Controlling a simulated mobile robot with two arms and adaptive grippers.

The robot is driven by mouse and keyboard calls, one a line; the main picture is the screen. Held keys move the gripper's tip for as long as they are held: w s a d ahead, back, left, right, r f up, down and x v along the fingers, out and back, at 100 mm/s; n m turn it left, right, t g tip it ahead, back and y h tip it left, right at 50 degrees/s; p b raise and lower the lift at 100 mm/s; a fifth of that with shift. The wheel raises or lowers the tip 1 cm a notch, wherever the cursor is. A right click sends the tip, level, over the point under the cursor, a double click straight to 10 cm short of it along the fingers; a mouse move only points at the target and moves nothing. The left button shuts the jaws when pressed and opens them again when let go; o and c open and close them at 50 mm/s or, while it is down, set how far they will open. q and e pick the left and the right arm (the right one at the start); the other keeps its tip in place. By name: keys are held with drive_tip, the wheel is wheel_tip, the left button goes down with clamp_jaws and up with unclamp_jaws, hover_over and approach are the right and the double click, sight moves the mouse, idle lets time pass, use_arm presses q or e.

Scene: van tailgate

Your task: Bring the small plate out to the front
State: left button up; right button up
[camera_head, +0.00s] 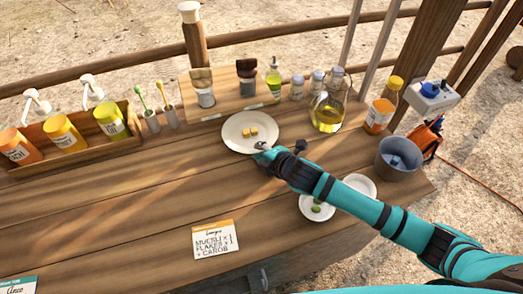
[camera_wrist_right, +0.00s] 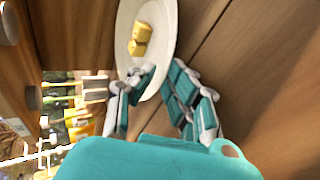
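A white plate (camera_head: 240,143) with two yellow cubes (camera_head: 250,132) on it lies near the back middle of the wooden table. My right gripper (camera_head: 264,149) is at the front right rim of the plate with the cubes. In the right wrist view, the fingers (camera_wrist_right: 158,100) are apart, with this plate's rim (camera_wrist_right: 171,45) close to them; I cannot tell whether they touch it. My left gripper is not in view.
A glass oil jug (camera_head: 328,112), an orange-labelled bottle (camera_head: 381,112) and a grey bucket (camera_head: 398,157) stand at the right. Jars on a board (camera_head: 226,100) are behind the plate. A wooden crate (camera_head: 75,136) holds pump bottles at left. A card (camera_head: 215,239) lies in front; the front-left tabletop is mostly clear.

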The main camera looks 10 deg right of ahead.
clamp_jaws()
